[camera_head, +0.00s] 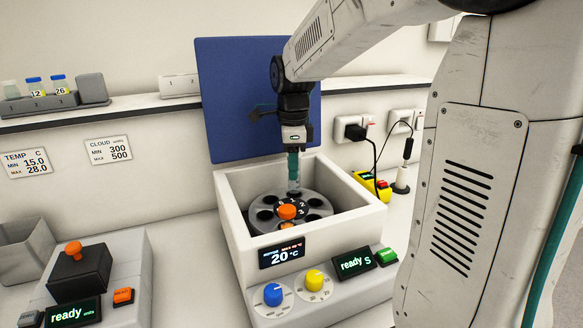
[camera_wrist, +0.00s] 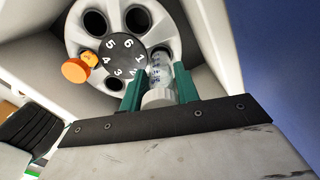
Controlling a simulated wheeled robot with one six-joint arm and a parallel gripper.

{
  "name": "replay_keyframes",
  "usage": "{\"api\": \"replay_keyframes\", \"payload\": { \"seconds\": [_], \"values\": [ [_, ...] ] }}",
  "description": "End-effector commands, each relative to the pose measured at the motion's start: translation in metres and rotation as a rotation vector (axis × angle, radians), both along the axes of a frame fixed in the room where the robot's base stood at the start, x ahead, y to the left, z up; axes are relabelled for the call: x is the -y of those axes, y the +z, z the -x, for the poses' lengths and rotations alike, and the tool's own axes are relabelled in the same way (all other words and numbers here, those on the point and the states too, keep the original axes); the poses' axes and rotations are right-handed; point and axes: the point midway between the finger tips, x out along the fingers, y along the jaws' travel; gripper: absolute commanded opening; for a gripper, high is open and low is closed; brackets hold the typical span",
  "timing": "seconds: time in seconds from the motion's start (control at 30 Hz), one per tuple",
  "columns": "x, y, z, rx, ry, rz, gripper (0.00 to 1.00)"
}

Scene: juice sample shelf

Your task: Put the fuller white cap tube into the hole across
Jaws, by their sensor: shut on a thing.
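My gripper (camera_head: 293,165) points straight down over the rotor (camera_head: 316,193) in the white box. In the wrist view its teal fingers (camera_wrist: 158,92) are shut on a clear tube (camera_wrist: 159,73) with a white cap (camera_wrist: 158,98) and blue marks. The tube is roughly upright, its lower end at the rotor hole beside number 1. I cannot tell how deep it sits, nor its fill level. An orange-capped tube (camera_wrist: 76,69) stands in the hole beside number 4, directly opposite; its cap also shows in the head view (camera_head: 287,211).
The box walls (camera_head: 238,210) surround the rotor closely. Other visible rotor holes look empty, such as one at the top (camera_wrist: 137,19). A rack of capped tubes (camera_head: 38,103) stands on the shelf at left. A blue panel (camera_head: 225,95) rises behind the box.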

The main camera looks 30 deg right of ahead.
Motion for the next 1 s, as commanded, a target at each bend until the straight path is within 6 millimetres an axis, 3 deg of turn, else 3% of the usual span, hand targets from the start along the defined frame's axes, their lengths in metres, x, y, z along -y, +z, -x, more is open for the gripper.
{"api": "replay_keyframes", "payload": {
  "seconds": [1.0],
  "values": [
    [0.0,-0.012,0.0,0.0,0.0,0.0,0.08]
  ]
}}
